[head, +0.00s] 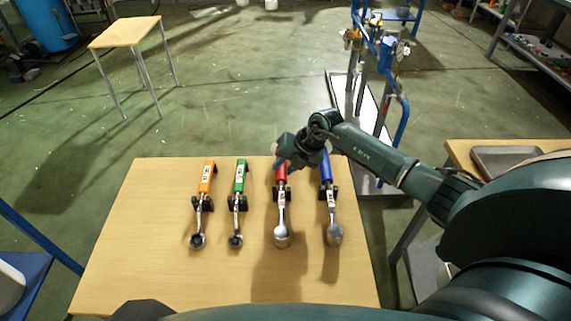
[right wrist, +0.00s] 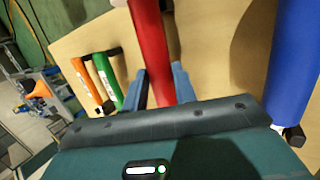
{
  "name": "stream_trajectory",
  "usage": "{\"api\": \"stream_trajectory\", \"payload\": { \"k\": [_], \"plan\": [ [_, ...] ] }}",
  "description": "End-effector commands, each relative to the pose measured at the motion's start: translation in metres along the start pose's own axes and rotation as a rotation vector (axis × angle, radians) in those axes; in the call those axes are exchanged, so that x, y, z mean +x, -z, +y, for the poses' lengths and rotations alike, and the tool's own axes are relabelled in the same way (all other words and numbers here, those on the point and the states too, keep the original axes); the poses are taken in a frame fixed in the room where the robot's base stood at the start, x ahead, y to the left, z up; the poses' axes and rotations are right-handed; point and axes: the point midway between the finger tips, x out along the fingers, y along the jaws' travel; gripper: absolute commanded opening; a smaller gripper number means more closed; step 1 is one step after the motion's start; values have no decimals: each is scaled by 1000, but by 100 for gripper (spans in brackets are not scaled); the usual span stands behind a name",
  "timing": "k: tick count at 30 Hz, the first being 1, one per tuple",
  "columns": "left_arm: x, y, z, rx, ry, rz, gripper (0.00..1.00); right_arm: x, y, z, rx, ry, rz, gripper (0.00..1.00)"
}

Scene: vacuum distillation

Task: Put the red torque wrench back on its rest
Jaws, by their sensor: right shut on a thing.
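The red torque wrench (head: 281,209) is over the wooden table, its red handle toward the far edge and its metal head toward me. My right gripper (head: 286,164) is shut on the red handle, which also shows between the fingers in the right wrist view (right wrist: 149,45). A black rest (head: 274,197) shows beside the wrench's shaft. I cannot tell whether the wrench touches it or hangs slightly above. A broad shadow lies under and in front of the wrench head. My left gripper is not in view.
A blue wrench (head: 328,200) lies close on the right; green (head: 238,195) and orange (head: 204,195) wrenches lie left, on black rests. The wooden table (head: 130,250) is bare at its left and front. A blue-framed cart (head: 384,60) stands behind.

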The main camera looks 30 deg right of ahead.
Motion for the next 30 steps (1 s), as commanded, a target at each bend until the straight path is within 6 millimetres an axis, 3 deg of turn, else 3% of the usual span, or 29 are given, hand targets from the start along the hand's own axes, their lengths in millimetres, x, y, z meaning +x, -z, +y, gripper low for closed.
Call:
{"api": "stream_trajectory", "payload": {
  "k": [4, 5, 13, 26, 30],
  "plan": [
    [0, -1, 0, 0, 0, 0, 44, 1, -1, 1, 0, -6, -4, 0],
    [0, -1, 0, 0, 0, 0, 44, 0, -1, 1, 0, -6, -4, 30],
    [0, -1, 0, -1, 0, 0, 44, 1, 0, 0, 0, -3, -2, 52],
    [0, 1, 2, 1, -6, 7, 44, 3, 1, -2, 0, 2, 1, 53],
    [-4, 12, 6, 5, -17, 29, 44, -29, 0, -3, -5, 4, -4, 53]
  ]
}}
